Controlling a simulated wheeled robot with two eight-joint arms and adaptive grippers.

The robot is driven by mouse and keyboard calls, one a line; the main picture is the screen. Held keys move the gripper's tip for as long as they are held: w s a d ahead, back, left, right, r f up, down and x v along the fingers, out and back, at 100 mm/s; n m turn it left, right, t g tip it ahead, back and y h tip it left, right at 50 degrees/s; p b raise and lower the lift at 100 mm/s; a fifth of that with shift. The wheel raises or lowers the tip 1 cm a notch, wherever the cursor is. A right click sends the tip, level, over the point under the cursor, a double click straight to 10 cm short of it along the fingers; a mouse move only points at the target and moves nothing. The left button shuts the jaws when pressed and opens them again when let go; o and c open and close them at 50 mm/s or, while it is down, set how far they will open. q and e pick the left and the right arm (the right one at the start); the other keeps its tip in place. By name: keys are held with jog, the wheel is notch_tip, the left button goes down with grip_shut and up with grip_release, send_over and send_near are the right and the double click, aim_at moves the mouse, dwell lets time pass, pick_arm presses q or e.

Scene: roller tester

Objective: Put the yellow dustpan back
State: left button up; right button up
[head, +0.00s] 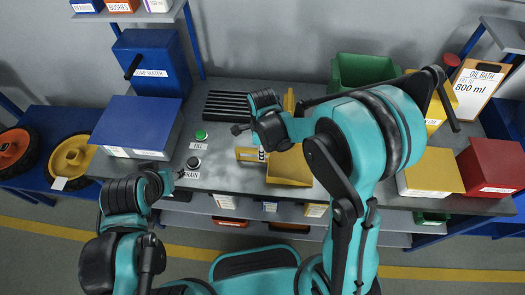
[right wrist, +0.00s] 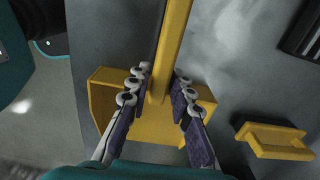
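The yellow dustpan (head: 290,170) lies on the grey bench in front of me, its handle pointing left in the head view. In the right wrist view its pan (right wrist: 105,118) is below and behind the fingers, and its handle (right wrist: 174,45) runs up the picture. My right gripper (right wrist: 160,88) is open, with one finger on each side of the handle near the pan and small gaps visible.
A yellow bracket-like piece (right wrist: 275,140) lies beside the dustpan. A black grate (head: 238,106), green FILL button (head: 201,134) and DRAIN button (head: 193,162) are to the left. A green bin (head: 362,70) stands behind; yellow (head: 430,177) and red (head: 490,165) boxes are right.

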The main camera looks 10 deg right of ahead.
jog(key=shift+o, duration=0.3)
jog(key=shift+r, duration=0.1)
jog(key=shift+r+p, duration=0.25)
jog(key=shift+p, duration=0.05)
notch_tip(320, 180, up, 11)
jog(key=p, duration=0.4)
jog(key=s+d+r+n+t, duration=0.3)
jog(key=s+d+r+n, duration=0.1)
jog(key=n, duration=0.6)
jog(key=s+d+r+n+t, duration=0.4)
jog(key=s+n, duration=0.3)
jog(key=n, duration=0.4)
jog(key=shift+s+d, duration=0.25)
jog(key=shift+d, duration=0.15)
jog(key=shift+f+b, duration=0.9)
jog(key=shift+b, duration=0.05)
